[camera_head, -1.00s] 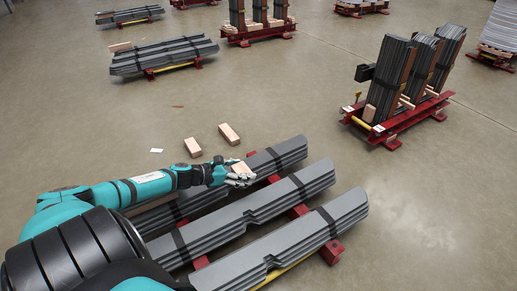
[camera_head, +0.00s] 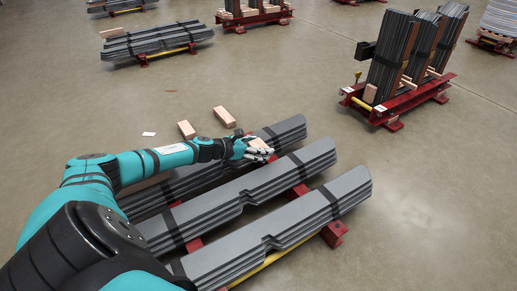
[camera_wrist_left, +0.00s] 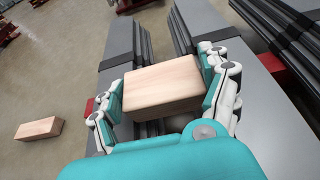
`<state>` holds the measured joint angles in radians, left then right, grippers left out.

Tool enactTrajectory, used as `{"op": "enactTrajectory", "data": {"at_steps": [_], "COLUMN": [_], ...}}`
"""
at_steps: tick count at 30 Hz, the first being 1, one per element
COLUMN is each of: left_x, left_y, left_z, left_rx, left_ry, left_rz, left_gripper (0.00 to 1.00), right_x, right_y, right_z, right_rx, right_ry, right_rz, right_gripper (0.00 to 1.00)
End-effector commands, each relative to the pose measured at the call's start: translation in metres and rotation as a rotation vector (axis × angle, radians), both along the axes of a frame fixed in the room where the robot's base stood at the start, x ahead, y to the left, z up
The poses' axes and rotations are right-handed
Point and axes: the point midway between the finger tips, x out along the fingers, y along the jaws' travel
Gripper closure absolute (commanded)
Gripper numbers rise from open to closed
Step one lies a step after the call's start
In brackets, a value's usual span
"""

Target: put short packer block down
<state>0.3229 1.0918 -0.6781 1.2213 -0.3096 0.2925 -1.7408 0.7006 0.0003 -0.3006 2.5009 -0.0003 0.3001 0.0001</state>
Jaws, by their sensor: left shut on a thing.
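The short packer block (camera_wrist_left: 163,85) is a pale wooden block. My left gripper (camera_head: 262,148) is shut on it, with a finger on each side in the left wrist view (camera_wrist_left: 165,90). In the head view the block (camera_head: 257,143) shows small between the fingers, over the farthest grey core stack (camera_head: 285,129). A gap between two stacks shows beneath it in the wrist view. I cannot tell whether the block touches a stack. My right gripper is not in view.
Two loose wooden blocks lie on the floor, one here (camera_head: 187,130) and one here (camera_head: 225,117). The middle (camera_head: 240,205) and near (camera_head: 290,225) core stacks lie on red supports. A red rack (camera_head: 395,103) holds upright stacks.

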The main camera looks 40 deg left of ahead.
Motion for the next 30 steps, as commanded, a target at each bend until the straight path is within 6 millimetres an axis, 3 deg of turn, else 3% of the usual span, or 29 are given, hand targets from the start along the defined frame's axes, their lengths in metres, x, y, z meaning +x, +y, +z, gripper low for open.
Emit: {"op": "enactTrajectory", "data": {"at_steps": [11,12,17,30], "left_x": [0.0003,0.0001,0.0000,-0.0070], "left_y": [0.0004,0.0004,0.0004,0.0028], "left_z": [-0.0054,-0.0057,-0.0048,0.0017], "left_rx": [0.000,0.000,0.000,-0.002], "left_ry": [-0.001,-0.001,-0.001,0.003], "left_rz": [0.001,0.001,0.001,0.002], "left_gripper": [0.56,0.21,0.00,0.00], "right_x": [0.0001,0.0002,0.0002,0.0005], "right_y": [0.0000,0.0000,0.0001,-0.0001], "right_z": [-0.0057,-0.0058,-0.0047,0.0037], "right_rx": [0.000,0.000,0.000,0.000], "right_ry": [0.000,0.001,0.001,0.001], "right_rz": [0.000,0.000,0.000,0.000], "right_gripper": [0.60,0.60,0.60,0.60]}}
